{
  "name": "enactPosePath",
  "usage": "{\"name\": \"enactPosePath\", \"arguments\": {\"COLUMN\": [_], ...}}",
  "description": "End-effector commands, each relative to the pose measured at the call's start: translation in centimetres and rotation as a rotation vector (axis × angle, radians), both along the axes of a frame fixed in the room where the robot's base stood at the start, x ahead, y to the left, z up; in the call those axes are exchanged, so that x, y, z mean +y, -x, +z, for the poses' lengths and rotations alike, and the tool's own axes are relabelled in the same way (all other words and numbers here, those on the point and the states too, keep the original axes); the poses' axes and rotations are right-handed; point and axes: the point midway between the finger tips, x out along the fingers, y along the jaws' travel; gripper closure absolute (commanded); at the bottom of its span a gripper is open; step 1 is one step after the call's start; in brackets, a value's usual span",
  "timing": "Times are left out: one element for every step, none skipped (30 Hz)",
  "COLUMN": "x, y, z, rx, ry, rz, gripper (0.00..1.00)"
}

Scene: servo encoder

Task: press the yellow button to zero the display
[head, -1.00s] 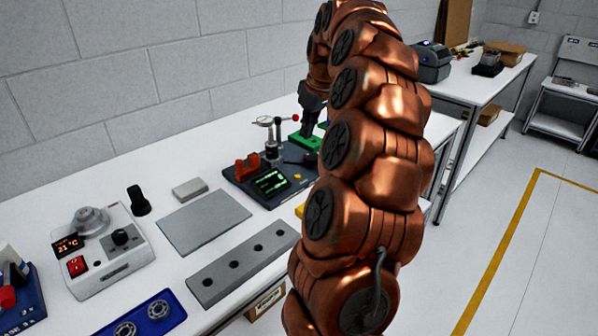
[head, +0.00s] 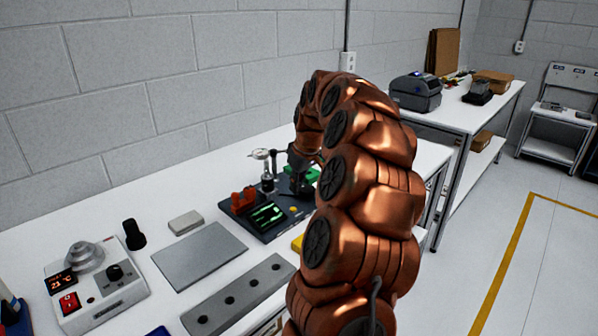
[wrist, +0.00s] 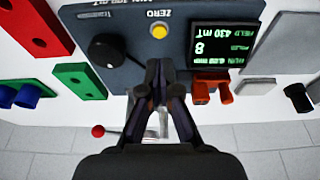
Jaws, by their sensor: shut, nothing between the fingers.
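The yellow button (wrist: 159,31) sits on the dark panel (wrist: 180,16) under the word ZERO, and shows small in the head view (head: 293,210). The lit display (wrist: 226,45) is to its right in the wrist view and reads FIELD 430 mT, with a large 8; its lower line is too small to read surely. In the head view the display (head: 268,214) glows green. My gripper (wrist: 160,80) is shut and empty, its tips just below the button in the wrist view, apparently apart from it. The gap in depth cannot be told.
A black knob (wrist: 108,49) stands left of the button in the wrist view. Orange clips (wrist: 211,86) are at the panel's edge below the display. Green (wrist: 80,80) and red (wrist: 38,28) blocks lie to the left. A red-tipped lever (wrist: 98,131) lies beneath my gripper.

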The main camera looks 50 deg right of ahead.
Motion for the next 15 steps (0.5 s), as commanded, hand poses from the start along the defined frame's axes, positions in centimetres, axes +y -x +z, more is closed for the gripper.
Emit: {"name": "enactPosePath", "arguments": {"x": [0.1, 0.2, 0.2, 0.1, 0.1, 0.0, 0.1, 0.1, 0.1, 0.1, 0.1, 0.1, 0.1, 0.1, 0.1], "y": [-0.2, -0.3, -0.5, -0.6, -0.5, -0.5, -0.5, -0.4, -0.5, -0.5, -0.5, -0.5, -0.5, -0.5, -0.5], "z": [-0.8, -1.4, -2.0, -2.4, -2.8, -3.2, -3.6, -3.9, -4.4, -4.7, -4.9, -5.3, -5.5, -5.6, -5.8], "rx": [0.006, 0.008, 0.007, 0.005, 0.004, 0.004, 0.005, 0.005, 0.005, 0.005, 0.005, 0.005, 0.005, 0.005, 0.005], "ry": [-0.004, -0.006, -0.005, -0.004, -0.003, -0.003, -0.003, -0.003, -0.003, -0.003, -0.003, -0.003, -0.003, -0.003, -0.003], "rz": [0.001, 0.003, 0.002, 0.001, 0.001, 0.0, 0.0, 0.0, 0.0, 0.001, 0.001, 0.001, 0.001, 0.001, 0.001], "gripper": [1.0, 1.0, 1.0, 1.0, 1.0, 1.0, 1.0, 1.0, 1.0, 1.0, 1.0, 1.0, 1.0, 1.0, 1.0]}}
